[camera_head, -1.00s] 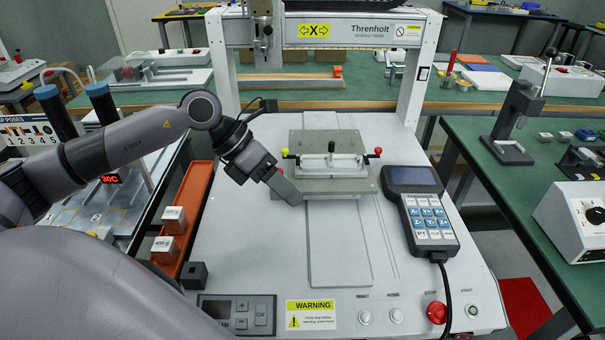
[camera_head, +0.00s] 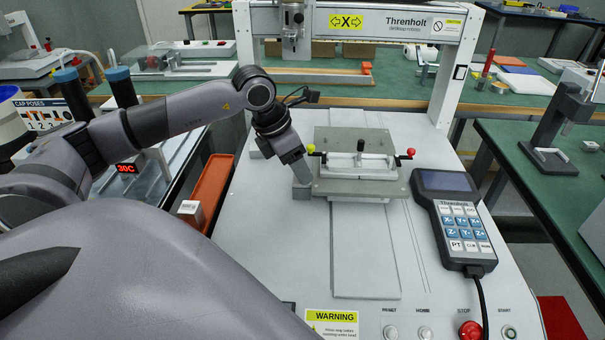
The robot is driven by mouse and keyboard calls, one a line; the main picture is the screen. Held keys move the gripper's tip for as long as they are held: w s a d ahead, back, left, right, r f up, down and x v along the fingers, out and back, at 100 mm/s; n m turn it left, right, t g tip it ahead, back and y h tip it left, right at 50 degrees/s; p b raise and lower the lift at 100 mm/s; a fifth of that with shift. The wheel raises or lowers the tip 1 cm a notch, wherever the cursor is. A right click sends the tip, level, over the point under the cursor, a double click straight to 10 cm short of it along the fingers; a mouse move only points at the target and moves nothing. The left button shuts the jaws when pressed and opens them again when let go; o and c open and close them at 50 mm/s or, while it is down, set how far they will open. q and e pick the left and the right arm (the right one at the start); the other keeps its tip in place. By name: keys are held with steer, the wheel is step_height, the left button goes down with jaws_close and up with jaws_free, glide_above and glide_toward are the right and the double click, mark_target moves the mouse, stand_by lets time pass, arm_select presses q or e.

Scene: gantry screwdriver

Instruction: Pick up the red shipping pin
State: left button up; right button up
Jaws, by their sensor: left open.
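A red ball-headed piece (camera_head: 410,152) sticks out at the right end of the clamp fixture (camera_head: 360,165); I cannot be sure that it is the shipping pin. A yellow ball (camera_head: 311,148) marks the fixture's left end, and a black knob stands on top. The fixture sits on a grey plate on the white gantry bed (camera_head: 270,235). My left gripper (camera_head: 301,186) points down beside the plate's left edge, across the fixture from the red ball. It is open, though its fingers overlap in this view, and I see nothing held. My right gripper is not in view.
The white gantry frame (camera_head: 445,75) spans behind the fixture, with its spindle (camera_head: 293,25) above. A handheld keypad (camera_head: 455,220) lies to the right, its cable running forward. An orange tray (camera_head: 211,185) is at the left. The bed's front middle is clear.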

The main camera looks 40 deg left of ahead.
arm_select(q)
steer(key=shift+w+d+f, duration=0.1)
steer(key=shift+w+f, duration=0.1)
steer(key=shift+f, duration=0.25)
jaws_close()
steer(key=shift+r, duration=0.2)
step_height(320, 180, up, 3)
steer(key=shift+f, duration=0.2)
steer(key=shift+s+r, duration=0.1)
steer(key=shift+r, duration=0.25)
steer(key=s+a+b, duration=0.1)
steer(key=s+a, duration=0.3)
steer(key=s, duration=0.4)
steer(key=s+a+b, duration=0.1)
steer(key=s+a, duration=0.2)
steer(key=s, duration=0.5)
steer(key=shift+s+a+r+p, duration=0.1)
steer(key=shift+r+p, duration=0.85)
steer(key=shift+r, duration=0.3)
steer(key=shift+a+r+p, duration=0.1)
steer(key=shift+r+p, duration=0.8)
steer(key=shift+r, duration=0.3)
